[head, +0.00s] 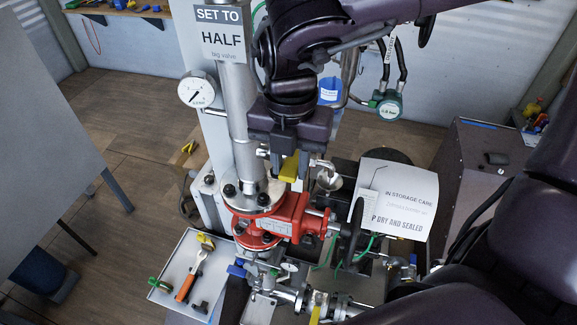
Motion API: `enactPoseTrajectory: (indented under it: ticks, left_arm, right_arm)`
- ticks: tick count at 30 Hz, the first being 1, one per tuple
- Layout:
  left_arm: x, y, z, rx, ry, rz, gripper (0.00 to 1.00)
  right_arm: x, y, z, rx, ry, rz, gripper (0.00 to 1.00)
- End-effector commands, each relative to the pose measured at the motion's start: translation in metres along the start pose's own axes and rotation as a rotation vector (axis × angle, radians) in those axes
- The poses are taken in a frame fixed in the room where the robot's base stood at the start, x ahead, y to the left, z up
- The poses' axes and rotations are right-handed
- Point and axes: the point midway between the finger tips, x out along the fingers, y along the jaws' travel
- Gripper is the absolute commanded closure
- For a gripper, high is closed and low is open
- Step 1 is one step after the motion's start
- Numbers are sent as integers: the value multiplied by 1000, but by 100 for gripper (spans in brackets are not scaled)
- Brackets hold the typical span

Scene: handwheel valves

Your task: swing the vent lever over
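My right gripper (288,170) points down in the middle of the head view, beside the upright steel pipe. A yellow lever handle (290,168) shows between its dark fingers, close to both; whether they press on it is not clear. The lever seems to belong to a small steel valve on a thin branch pipe (327,176), partly hidden by the gripper. I cannot read a label naming it as the vent lever. My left gripper is not in view.
A red valve body (284,220) sits just below the gripper. A pressure gauge (197,90) and a "SET TO HALF" sign (222,32) are to the left. A white storage notice (392,206) is at right. A tray (166,288) holds tools.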

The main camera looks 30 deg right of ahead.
Motion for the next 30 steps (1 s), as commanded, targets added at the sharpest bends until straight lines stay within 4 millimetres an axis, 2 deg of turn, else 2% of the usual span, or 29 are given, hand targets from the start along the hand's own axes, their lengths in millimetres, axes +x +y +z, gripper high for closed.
enactPoseTrajectory:
  ticks: [1,4,5,16,30]
  left_arm:
    - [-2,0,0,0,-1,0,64]
    - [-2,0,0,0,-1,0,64]
    - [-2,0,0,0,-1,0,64]
    - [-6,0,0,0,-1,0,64]
    - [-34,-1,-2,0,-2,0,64]
  right_arm:
    - [-1,-1,0,-6,1,-1,66]
    - [-1,-1,0,-8,1,-1,53]
    - [-1,-1,0,-8,1,-1,52]
    - [-6,-1,0,-11,1,-1,52]
    - [-53,-1,0,-11,0,0,52]
